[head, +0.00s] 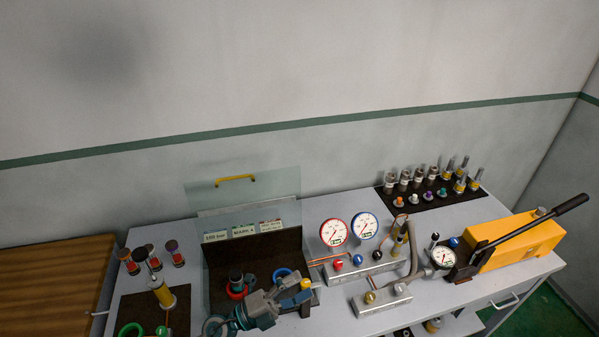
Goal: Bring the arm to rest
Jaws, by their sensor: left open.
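My left gripper (294,297), grey and teal, is at the bottom of the head view, left of centre. It is open, and I see nothing held in it. It is in front of the dark open box with clear panels (262,252), and it overlaps the box's lower front in the picture. A red ring (236,293) and a blue ring (286,272) show beside and behind it in the box. I cannot tell whether the gripper touches anything there. My right gripper is not in view.
A grey bench (340,207) carries a yellow hand pump (516,243) with a black lever, a red-rimmed gauge (334,232), a blue-rimmed gauge (364,225), and a black mat (436,200) of fittings. Posts (161,292) stand left of the box. A wooden table (50,285) is far left.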

